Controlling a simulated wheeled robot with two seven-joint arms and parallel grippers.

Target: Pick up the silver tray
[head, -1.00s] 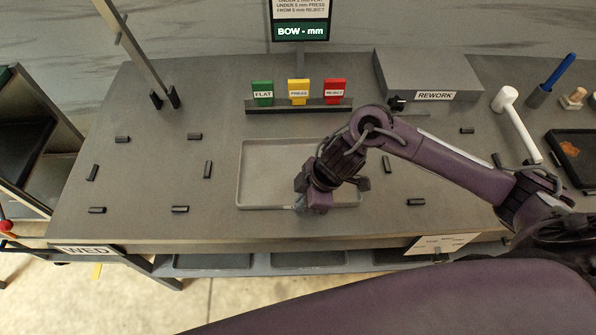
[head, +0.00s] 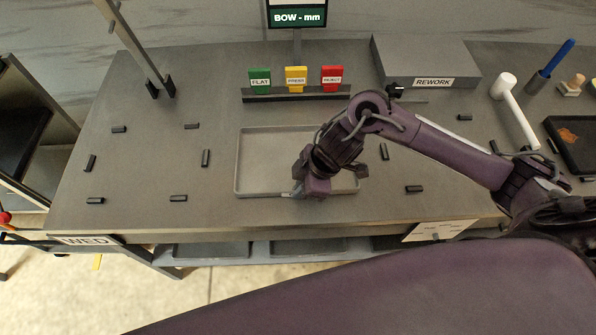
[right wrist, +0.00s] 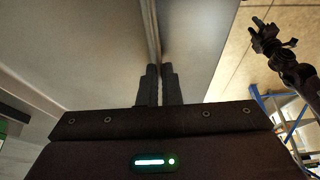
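The silver tray (head: 246,160) is a shallow grey rectangle with a low rim, lying flat on the workbench in the head view. My right gripper (head: 298,194) is at the middle of its front rim and covers part of the tray. In the right wrist view, the two dark fingers of my right gripper (right wrist: 159,84) are close together, with the thin rim of the tray (right wrist: 153,35) running between them. My left gripper (right wrist: 270,38) shows small and dark at the upper right of the right wrist view, away from the tray; its finger opening is unclear.
Several small black blocks (head: 206,158) lie around the tray. Behind it stands a rack (head: 300,93) with green, yellow and red tags. A grey REWORK block (head: 425,65), a white mallet (head: 516,112) and a dark tray (head: 580,140) are to the right.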

